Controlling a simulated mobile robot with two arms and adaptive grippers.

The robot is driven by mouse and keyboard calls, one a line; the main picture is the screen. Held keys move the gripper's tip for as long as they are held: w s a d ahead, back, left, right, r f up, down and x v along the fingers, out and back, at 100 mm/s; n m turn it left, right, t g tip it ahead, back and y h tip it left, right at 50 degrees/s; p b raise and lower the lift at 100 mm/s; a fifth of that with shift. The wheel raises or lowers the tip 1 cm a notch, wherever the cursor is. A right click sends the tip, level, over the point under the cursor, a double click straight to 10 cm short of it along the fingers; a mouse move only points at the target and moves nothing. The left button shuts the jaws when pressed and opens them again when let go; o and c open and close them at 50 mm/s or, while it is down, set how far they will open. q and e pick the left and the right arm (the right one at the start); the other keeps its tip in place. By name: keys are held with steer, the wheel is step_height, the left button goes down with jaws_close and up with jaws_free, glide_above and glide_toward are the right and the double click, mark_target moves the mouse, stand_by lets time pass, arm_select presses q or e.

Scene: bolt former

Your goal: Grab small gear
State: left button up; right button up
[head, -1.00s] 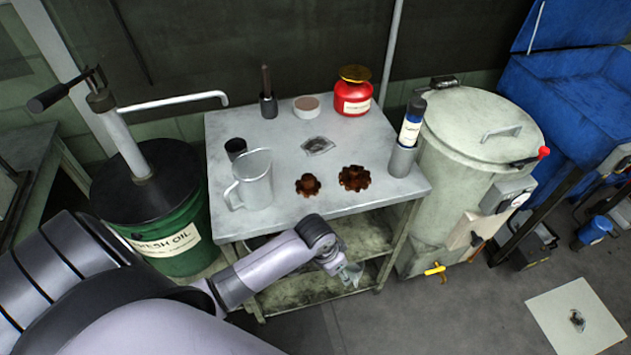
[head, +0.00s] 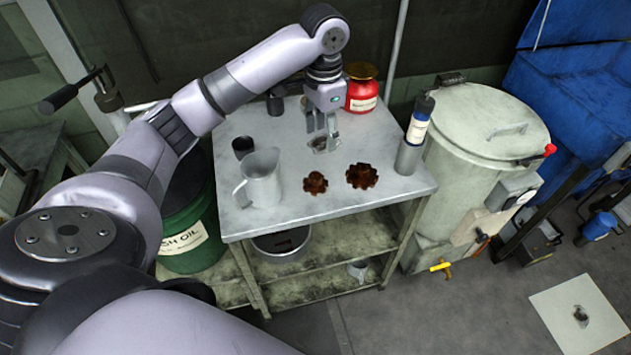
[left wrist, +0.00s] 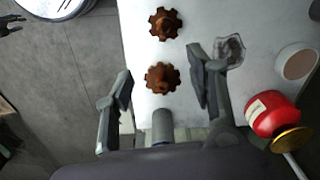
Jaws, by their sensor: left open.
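The small gear (head: 315,183) is brown and toothed and lies flat on the grey metal table (head: 400,190). A larger brown gear (head: 361,176) lies just to its right. In the left wrist view the small gear (left wrist: 165,23) is at the top, and the larger gear (left wrist: 162,78) appears between my fingers. My left gripper (head: 321,128) is open and empty, pointing down above the back middle of the table, behind the gears. It also shows open in the left wrist view (left wrist: 160,88). My right gripper is in neither view.
A metal jug (head: 262,180) and a dark cup (head: 243,147) stand left of the gears. A bottle (head: 419,122) in a grey holder (head: 409,157) stands at the right edge. A red pot (head: 362,95) is at the back. The table's front strip is clear.

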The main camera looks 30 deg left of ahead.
arm_select(q)
steer(key=a+r, duration=0.1)
steer(key=r, duration=0.1)
steer(key=p, duration=0.1)
glide_above(315, 175)
steer(key=f, duration=1.1)
steer(key=shift+w+d+f, duration=0.1)
steer(key=shift+w+f, duration=0.1)
steer(key=shift+f, duration=0.2)
steer(key=f, duration=0.3)
steer(key=f+p, duration=0.1)
steer(key=shift+s+f, duration=0.15)
steer(key=shift+s, duration=0.15)
steer(key=shift+f, duration=0.45)
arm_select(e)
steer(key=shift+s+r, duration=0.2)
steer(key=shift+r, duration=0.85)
arm_select(q)
jaws_close()
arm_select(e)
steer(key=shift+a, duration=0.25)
arm_select(q)
steer(key=shift+w+r, duration=0.1)
